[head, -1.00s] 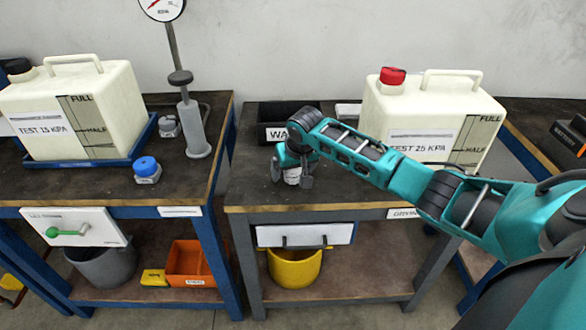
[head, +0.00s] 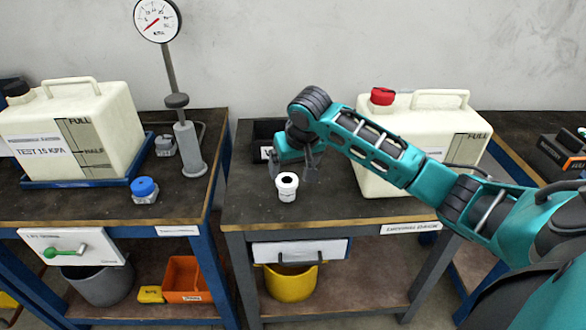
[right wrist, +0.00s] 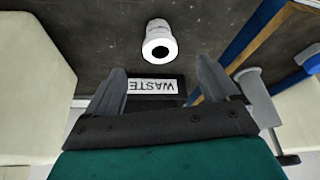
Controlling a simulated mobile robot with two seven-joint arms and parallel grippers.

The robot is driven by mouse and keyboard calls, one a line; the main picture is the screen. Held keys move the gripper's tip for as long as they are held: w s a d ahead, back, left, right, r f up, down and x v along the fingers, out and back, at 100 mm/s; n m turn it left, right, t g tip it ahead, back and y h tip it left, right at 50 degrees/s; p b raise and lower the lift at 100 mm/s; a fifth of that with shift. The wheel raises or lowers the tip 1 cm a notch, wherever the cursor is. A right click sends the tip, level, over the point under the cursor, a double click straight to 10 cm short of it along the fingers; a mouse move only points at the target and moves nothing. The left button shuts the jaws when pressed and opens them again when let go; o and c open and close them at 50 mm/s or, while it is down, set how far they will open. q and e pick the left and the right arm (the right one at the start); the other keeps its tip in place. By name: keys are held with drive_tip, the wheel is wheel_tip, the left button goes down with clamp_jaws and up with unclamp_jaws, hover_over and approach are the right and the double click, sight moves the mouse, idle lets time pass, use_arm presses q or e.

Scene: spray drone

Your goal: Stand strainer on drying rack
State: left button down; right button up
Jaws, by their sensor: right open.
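The strainer appears to be the small white cylinder with a dark round opening on top (head: 287,188). It stands upright on the dark top of the middle bench, near its front edge. It also shows in the right wrist view (right wrist: 158,32), beyond the fingertips. My right gripper (head: 303,167) is open and empty, just behind and above the white cylinder, apart from it. Its two fingers also show in the right wrist view (right wrist: 160,75). A front-edge label (head: 410,228) is too small to read surely. I cannot make out a separate drying rack. My left gripper is not in view.
A black bin marked WASTE (right wrist: 153,87) sits behind my right gripper. A red-capped jug (head: 440,125) stands to the right, partly behind my arm.

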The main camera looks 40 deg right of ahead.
drive_tip(key=s+a+f+n+t+y, duration=0.2)
drive_tip(key=s+a+f, duration=0.2)
drive_tip(key=a+f, duration=0.25)
drive_tip(key=s+a+f+n+t+y, duration=0.1)
drive_tip(key=s+a+f+n, duration=0.1)
drive_tip(key=s+a+f, duration=0.35)
drive_tip(key=s+a+f+t, duration=0.1)
drive_tip(key=s+a+f, duration=0.1)
drive_tip(key=s, duration=0.3)
drive_tip(key=s+a+f+n+t, duration=0.1)
drive_tip(key=s+a+f+t, duration=0.1)
drive_tip(key=s, duration=0.4)
drive_tip(key=shift+s+a+f, duration=0.15)
drive_tip(key=shift+s+f, duration=0.1)
drive_tip(key=shift+f, duration=0.2)
drive_tip(key=shift+r, duration=0.15)
